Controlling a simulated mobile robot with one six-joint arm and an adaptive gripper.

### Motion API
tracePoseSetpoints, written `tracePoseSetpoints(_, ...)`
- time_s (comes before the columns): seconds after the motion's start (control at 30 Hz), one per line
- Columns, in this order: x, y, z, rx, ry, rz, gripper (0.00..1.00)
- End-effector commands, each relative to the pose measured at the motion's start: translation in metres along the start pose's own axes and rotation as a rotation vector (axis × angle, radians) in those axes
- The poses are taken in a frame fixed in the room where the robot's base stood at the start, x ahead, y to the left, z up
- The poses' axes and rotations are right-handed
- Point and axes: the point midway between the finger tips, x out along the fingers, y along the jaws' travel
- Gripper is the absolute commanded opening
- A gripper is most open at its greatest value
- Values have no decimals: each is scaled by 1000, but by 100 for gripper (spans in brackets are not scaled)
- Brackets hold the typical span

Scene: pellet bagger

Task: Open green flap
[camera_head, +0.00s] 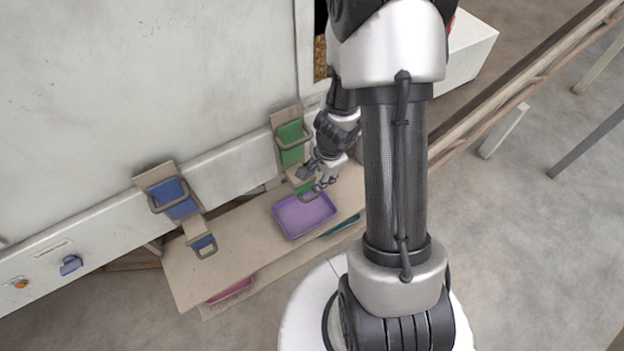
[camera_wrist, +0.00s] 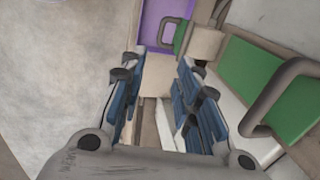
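The green flap (camera_head: 291,143) is an upright green panel with a grey handle on the machine front in the head view. It shows large at the right of the wrist view (camera_wrist: 258,78), with its looped handle (camera_wrist: 262,105). A smaller green piece with its own handle (camera_head: 308,194) sits lower, by the purple tray; it also shows at the top of the wrist view (camera_wrist: 180,38). My gripper (camera_head: 322,180) is close to this lower handle. In the wrist view my gripper (camera_wrist: 157,80) has its blue-padded fingers apart, with nothing clearly held. Whether it touches a handle cannot be told.
The purple tray (camera_head: 292,218) lies on a wooden shelf (camera_head: 235,255). A blue flap (camera_head: 172,198) and a smaller blue piece (camera_head: 203,243) are to the left. A teal tray and a pink tray (camera_head: 232,290) lie lower.

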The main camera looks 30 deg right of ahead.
Motion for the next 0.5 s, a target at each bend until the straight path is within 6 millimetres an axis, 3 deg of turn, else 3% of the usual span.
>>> tracePoseSetpoints(0.5,96,1,1,-5,-1,0,30)
